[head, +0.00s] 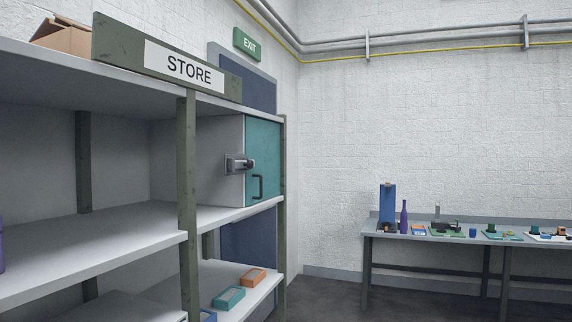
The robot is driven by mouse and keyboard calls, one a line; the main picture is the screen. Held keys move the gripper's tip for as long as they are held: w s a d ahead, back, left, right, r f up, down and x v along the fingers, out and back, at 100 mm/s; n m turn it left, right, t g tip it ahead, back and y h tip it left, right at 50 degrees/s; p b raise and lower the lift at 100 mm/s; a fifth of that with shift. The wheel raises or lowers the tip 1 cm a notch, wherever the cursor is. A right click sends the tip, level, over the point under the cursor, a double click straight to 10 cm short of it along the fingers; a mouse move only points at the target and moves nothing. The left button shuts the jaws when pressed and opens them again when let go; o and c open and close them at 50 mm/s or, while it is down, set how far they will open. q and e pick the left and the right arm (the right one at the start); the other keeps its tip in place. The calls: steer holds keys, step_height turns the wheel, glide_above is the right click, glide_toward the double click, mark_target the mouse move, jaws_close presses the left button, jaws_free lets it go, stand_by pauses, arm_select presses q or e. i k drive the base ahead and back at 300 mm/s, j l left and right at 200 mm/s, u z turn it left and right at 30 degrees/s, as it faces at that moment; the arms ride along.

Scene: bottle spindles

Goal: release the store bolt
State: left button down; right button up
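The store bolt (239,163) is a grey metal slide on the front edge of a cabinet in the shelving at centre left. It spans the grey cabinet side and the teal door (263,160). The door looks closed, with a dark curved handle (258,187) below the bolt. I cannot tell for certain whether the bolt is fully thrown. A STORE sign (184,68) hangs above on the shelf top. Neither of my grippers is in the head view.
Green-grey shelf posts (187,200) stand in front of the cabinet's left. The lower shelf holds a teal box (229,298) and an orange box (253,277). A workbench (375,232) with a purple bottle (404,217) stands at the far right. The floor between is clear.

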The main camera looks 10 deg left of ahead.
mark_target(241, 163)
steer(key=i+z, duration=0.2)
steer(key=i, duration=1.05)
